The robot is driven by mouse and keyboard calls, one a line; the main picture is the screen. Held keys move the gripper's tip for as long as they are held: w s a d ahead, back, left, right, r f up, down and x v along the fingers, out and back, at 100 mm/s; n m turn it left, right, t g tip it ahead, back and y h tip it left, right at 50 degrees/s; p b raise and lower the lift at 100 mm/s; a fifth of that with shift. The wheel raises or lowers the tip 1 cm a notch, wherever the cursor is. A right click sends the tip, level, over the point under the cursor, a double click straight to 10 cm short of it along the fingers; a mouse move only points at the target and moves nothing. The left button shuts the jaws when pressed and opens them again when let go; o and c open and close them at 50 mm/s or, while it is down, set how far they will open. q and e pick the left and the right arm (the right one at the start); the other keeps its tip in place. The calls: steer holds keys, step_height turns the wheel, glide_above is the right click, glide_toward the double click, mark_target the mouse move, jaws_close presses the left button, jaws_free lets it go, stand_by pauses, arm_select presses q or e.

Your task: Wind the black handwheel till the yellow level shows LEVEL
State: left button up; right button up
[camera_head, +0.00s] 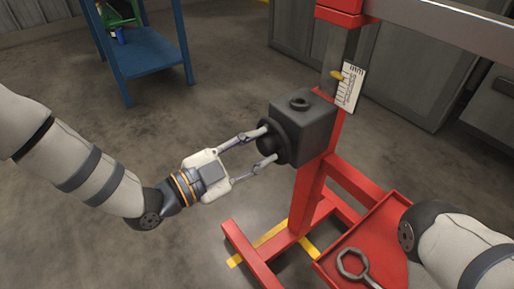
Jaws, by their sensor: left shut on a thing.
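A black handwheel (274,139) sits on the left face of a dark grey box (308,124) on the red stand. My left gripper (266,144) reaches in from the left, its two fingers closed on the handwheel's rim, one at the upper side and one at the lower side. A small yellow marker (337,75) shows on the post above the box, beside a white scale plate (350,87). The scale's lettering is too small to read, and no word LEVEL can be made out. My right arm enters at the lower right; its gripper is not visible.
The red stand's post (309,185) rises from a red base over yellow floor marks. A red tray (378,228) holds a grey ring-ended tool (353,265). A blue table (147,51) stands at the back left, grey cabinets (400,65) behind. The floor at left is clear.

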arm_select(q)
steer(key=n+p, duration=0.1)
steer(key=n, duration=0.4)
steer(key=n+p, duration=0.1)
steer(key=n, duration=0.4)
steer(key=shift+n, duration=0.3)
steer(key=n, duration=1)
steer(key=shift+f+n+b, duration=0.1)
steer(key=shift+n+b, duration=0.2)
stand_by(0.4)
steer(key=o, duration=1.2)
steer(key=shift+c, duration=0.2)
